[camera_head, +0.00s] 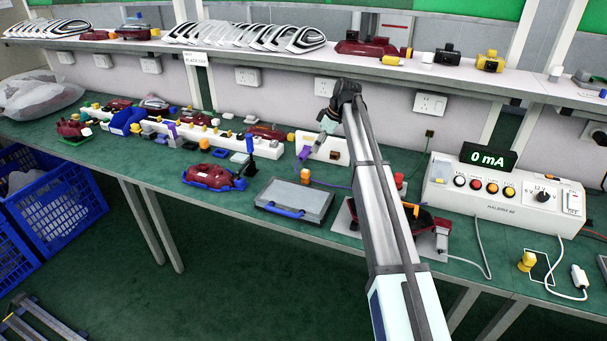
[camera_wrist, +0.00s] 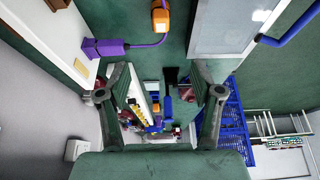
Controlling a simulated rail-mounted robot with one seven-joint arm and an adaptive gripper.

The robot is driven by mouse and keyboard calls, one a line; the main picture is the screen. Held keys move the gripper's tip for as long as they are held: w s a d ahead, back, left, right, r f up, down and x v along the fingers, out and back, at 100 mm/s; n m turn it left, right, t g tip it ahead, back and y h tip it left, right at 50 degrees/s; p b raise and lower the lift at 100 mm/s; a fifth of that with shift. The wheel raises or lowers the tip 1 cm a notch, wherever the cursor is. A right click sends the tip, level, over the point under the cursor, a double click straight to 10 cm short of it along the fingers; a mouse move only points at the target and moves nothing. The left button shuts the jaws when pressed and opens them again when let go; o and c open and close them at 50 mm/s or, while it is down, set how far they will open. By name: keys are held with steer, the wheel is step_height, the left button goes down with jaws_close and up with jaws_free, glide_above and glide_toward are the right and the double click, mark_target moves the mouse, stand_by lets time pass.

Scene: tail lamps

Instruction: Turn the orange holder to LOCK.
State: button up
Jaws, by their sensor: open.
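A small orange piece (camera_head: 305,175), the likeliest orange holder, sits at the back edge of a grey tray in the head view. In the wrist view the orange piece (camera_wrist: 160,16) is at the top edge, partly cut off, with a purple cable running from it to a purple connector (camera_wrist: 105,47). No LOCK marking is readable. My gripper (camera_head: 328,122) hangs above the bench, behind and to the right of the orange piece, apart from it. In the wrist view its two fingers (camera_wrist: 158,90) are spread with nothing between them.
The grey tray (camera_head: 295,198) with a blue handle lies in front. A white box (camera_head: 318,147) stands below my gripper. A dark red lamp (camera_head: 208,176) lies left of the tray. A white control box (camera_head: 500,192) reading 0 mA stands right. A shelf (camera_head: 480,80) runs behind.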

mark_target(305, 171)
steer(key=p+x, duration=0.1)
steer(key=x, duration=1)
steer(key=shift+d+p, duration=0.1)
steer(key=shift+p, duration=0.25)
steer(key=shift+p+x, duration=0.7)
steer(key=shift+x, duration=2.4)
steer(key=shift+s+d, duration=0.1)
steer(key=shift+s, duration=0.1)
steer(key=c, duration=1.1)
